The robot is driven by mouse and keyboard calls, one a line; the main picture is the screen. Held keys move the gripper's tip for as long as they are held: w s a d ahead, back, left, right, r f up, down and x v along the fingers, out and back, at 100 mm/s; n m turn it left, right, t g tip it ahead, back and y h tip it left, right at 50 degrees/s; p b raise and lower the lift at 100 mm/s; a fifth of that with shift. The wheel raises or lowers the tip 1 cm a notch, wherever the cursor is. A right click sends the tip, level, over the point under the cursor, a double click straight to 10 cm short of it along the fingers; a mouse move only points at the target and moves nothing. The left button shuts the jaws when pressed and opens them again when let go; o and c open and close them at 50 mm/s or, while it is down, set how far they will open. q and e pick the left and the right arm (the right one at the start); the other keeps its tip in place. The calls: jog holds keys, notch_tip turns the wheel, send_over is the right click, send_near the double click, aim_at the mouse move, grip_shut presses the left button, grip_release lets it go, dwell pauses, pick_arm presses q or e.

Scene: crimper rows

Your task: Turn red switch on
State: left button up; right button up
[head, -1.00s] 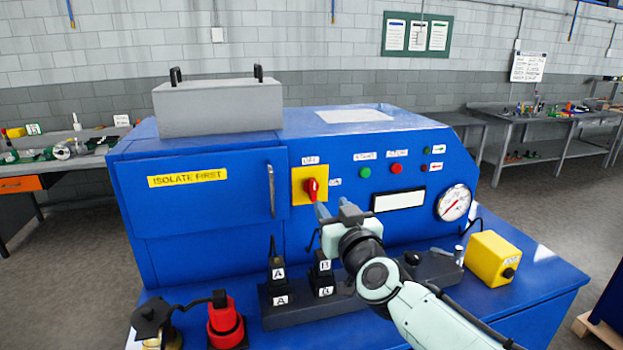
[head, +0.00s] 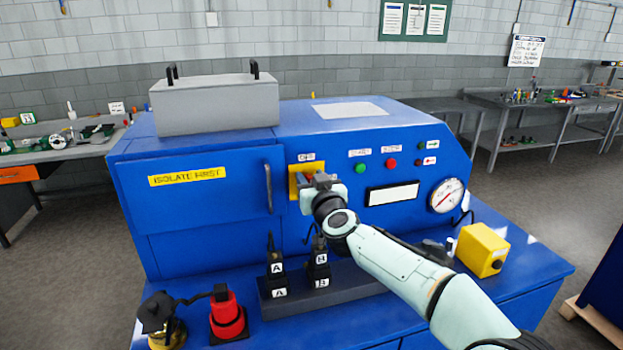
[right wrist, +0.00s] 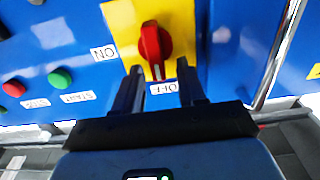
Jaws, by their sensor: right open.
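The red switch (right wrist: 153,45) is a rotary knob on a yellow plate (right wrist: 185,15), shown upside down in the right wrist view. Its white-tipped pointer aims at the OFF label (right wrist: 168,89); the ON label (right wrist: 103,52) is to the left there. In the head view the yellow plate (head: 293,182) is mostly hidden behind my right gripper (head: 317,178). My right gripper is open in front of the panel, its fingers (right wrist: 160,76) spread to either side of the knob's pointer end. I cannot tell if they touch it. My left gripper is not in view.
The blue machine has a green button (head: 361,168), a red button (head: 391,163) and a gauge (head: 446,195) right of the switch. A door handle (head: 268,188) stands out to the left. Below are a black block with lettered plugs (head: 318,272), a red plug (head: 227,315) and a yellow box (head: 482,249).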

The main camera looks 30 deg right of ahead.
grip_shut()
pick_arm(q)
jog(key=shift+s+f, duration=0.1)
pick_arm(e)
jog(key=shift+m, duration=0.3)
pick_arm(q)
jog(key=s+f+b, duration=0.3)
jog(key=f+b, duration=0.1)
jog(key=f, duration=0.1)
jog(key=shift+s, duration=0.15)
pick_arm(e)
jog(key=shift+s+d+f+m, duration=0.1)
jog(key=shift+d+f+m, duration=0.3)
jog(key=shift+m, duration=2.5)
jog(key=shift+s+d+f+m, duration=0.1)
jog(key=shift+d+f+m, duration=0.35)
jog(key=shift+m, duration=2.45)
jog(key=shift+s+d+f+m, duration=0.1)
jog(key=shift+d+f+m, duration=0.3)
jog(key=shift+m, duration=2.5)
